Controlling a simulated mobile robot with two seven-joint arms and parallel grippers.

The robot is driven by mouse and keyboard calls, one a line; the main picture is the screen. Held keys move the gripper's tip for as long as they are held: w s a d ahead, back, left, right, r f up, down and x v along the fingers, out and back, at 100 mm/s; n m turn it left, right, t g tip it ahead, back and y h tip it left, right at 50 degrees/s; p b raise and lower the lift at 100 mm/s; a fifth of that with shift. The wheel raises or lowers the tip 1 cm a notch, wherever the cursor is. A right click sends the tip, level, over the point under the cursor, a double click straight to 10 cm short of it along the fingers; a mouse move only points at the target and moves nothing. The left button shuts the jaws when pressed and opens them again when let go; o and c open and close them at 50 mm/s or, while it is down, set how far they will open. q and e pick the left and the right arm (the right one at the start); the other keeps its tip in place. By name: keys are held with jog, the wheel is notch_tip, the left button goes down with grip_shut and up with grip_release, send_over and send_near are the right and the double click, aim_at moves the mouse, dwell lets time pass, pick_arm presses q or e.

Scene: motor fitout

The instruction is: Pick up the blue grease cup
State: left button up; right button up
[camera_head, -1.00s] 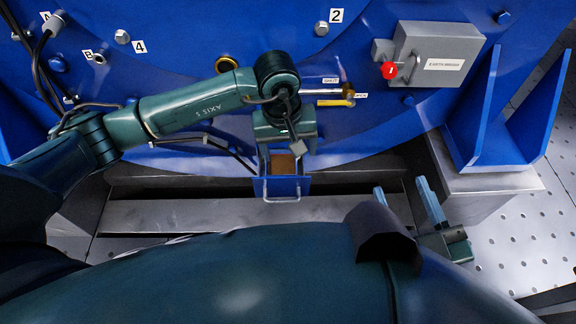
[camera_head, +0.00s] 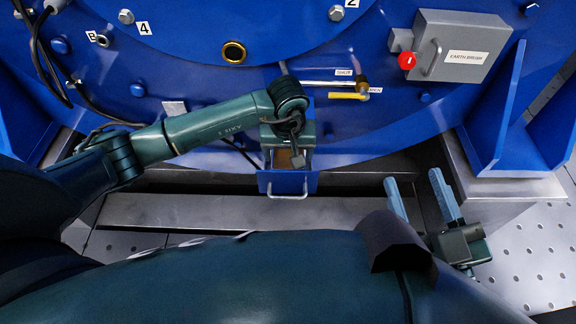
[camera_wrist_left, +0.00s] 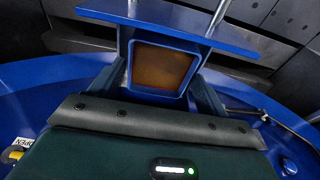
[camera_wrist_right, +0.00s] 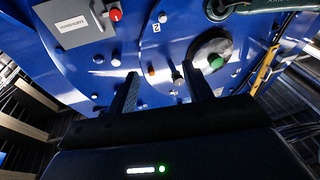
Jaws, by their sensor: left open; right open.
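A blue box-like container (camera_head: 288,183) with a brown inside, a flat front plate and a metal loop handle (camera_head: 288,196) sits low at the motor's front. It best fits the blue grease cup; no other cup shows. In the left wrist view the blue grease cup (camera_wrist_left: 190,46) is straight ahead, its brown opening facing me. My left gripper (camera_head: 288,150) is open right at the cup; its fingertips are mostly hidden, and contact cannot be told. My right gripper (camera_head: 413,184) is open and empty, to the right of the cup; its fingers also show in the right wrist view (camera_wrist_right: 161,82).
The blue motor wall (camera_head: 190,50) stands behind. A grey earth brush box (camera_head: 462,48) with a red knob (camera_head: 406,61) is at upper right. A yellow-handled valve (camera_head: 348,96) is just above the cup. A blue bracket (camera_head: 515,130) stands at right. Cables hang at left.

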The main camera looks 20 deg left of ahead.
aim_at(288, 162)
pick_arm(q)
notch_tip(288, 162, down, 2)
jog(key=shift+w+f, duration=0.1)
jog(key=shift+f+b, duration=0.2)
jog(key=shift+b, duration=0.1)
jog(key=shift+w, duration=0.1)
jog(key=c, duration=0.5)
jog(key=shift+c, duration=0.6)
pick_arm(e)
jog(key=shift+a+r, duration=0.15)
jog(key=shift+a, duration=0.05)
